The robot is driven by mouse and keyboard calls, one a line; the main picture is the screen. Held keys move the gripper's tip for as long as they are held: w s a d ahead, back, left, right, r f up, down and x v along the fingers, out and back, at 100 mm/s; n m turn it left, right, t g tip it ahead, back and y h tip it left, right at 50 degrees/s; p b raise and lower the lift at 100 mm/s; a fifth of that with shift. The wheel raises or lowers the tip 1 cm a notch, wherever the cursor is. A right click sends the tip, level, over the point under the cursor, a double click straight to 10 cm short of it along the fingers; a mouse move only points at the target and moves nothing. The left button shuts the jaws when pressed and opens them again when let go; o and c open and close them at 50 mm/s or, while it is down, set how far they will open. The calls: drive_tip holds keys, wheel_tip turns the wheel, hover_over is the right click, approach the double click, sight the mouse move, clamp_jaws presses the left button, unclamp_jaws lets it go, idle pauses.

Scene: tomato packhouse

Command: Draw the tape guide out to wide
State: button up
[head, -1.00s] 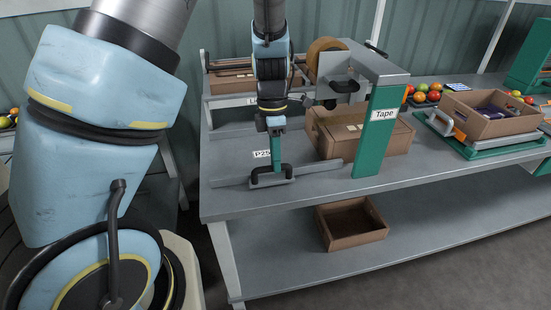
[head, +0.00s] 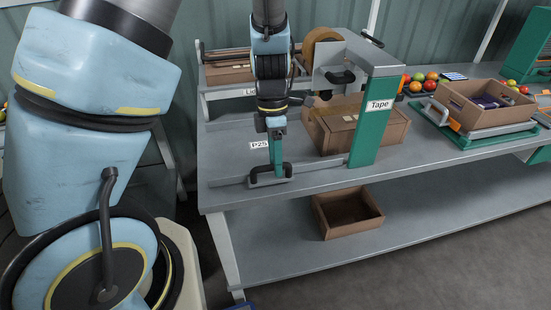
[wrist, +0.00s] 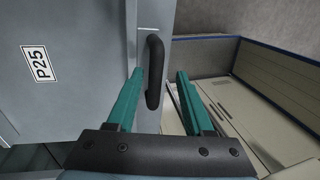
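The tape guide is a long grey bar (head: 228,182) lying along the bench near its front edge, with a black handle (head: 257,176) on it. Its right end reaches close to the foot of the green tape post (head: 372,122). My gripper (head: 279,175) is down at the handle. In the wrist view the black handle (wrist: 154,72) sits between the two green fingers of my gripper (wrist: 161,74). It is close against the left finger, with a clear gap to the right finger. The fingers stand apart, not closed on it.
A P25 label (head: 258,145) is on the bench behind the guide. A closed carton (head: 385,130) sits under the tape head. An empty open carton (head: 347,215) is on the lower shelf. An open box (head: 480,118) stands on a green-based fixture at right.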

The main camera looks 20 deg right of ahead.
wheel_tip(320, 180, up, 11)
drive_tip(key=w, duration=0.2)
drive_tip(key=shift+f+b, duration=0.2)
drive_tip(key=shift+b, duration=0.15)
drive_tip(key=shift+d, duration=0.1)
drive_tip(key=w+a+m+t, duration=0.2)
drive_tip(key=a+m+t, duration=0.1)
drive_tip(key=a+m, duration=1.4)
drive_tip(key=a, duration=0.8)
drive_tip(key=shift+w+a+m+t, duration=0.15)
drive_tip(key=shift+w+m+t, duration=0.05)
drive_tip(key=shift+m+t, duration=0.2)
